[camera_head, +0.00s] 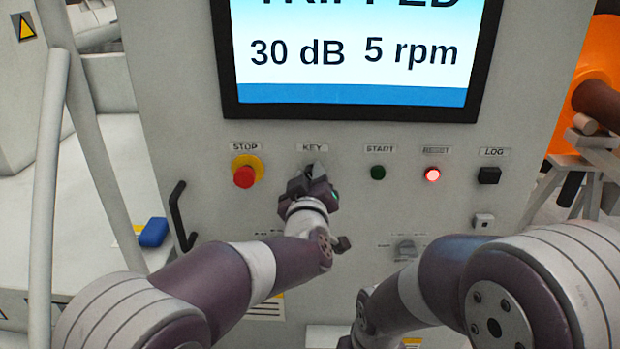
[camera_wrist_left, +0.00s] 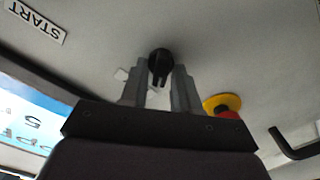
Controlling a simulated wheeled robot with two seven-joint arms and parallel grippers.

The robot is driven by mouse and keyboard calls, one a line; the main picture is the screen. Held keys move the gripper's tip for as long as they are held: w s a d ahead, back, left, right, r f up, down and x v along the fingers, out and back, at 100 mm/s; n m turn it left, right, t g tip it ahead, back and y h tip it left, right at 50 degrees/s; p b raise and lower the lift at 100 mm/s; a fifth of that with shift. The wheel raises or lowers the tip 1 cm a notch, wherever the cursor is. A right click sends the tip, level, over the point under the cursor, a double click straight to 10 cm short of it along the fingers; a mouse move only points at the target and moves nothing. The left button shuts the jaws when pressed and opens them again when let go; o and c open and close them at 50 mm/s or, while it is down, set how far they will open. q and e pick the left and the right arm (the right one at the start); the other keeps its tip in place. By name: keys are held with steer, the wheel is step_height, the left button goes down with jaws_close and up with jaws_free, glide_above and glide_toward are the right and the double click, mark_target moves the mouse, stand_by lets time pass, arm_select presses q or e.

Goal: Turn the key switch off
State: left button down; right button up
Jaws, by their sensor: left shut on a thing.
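The key switch (camera_wrist_left: 160,62) is a black knob on the grey panel under the KEY label (camera_head: 312,147). In the left wrist view it sits between the two fingers of my left gripper (camera_wrist_left: 159,80). My left gripper (camera_head: 314,178) also shows in the head view, up against the panel just below the KEY label. It is shut on the key switch and hides most of it there, so I cannot read the switch's exact angle. My right arm bends down at the lower right, and its gripper is not in view.
The red STOP button (camera_head: 244,176) on its yellow collar is left of the key. The screen (camera_head: 356,98) above reads TRIPPED. A black handle (camera_head: 181,216) juts out at left.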

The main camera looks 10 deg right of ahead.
arm_select(q)
steer(key=c, duration=1.1)
jaws_free()
steer(key=shift+s, duration=0.1)
steer(key=b+v, duration=0.1)
steer(key=v, duration=1.1)
steer(key=shift+s+a, duration=0.1)
steer(key=shift+s, duration=0.15)
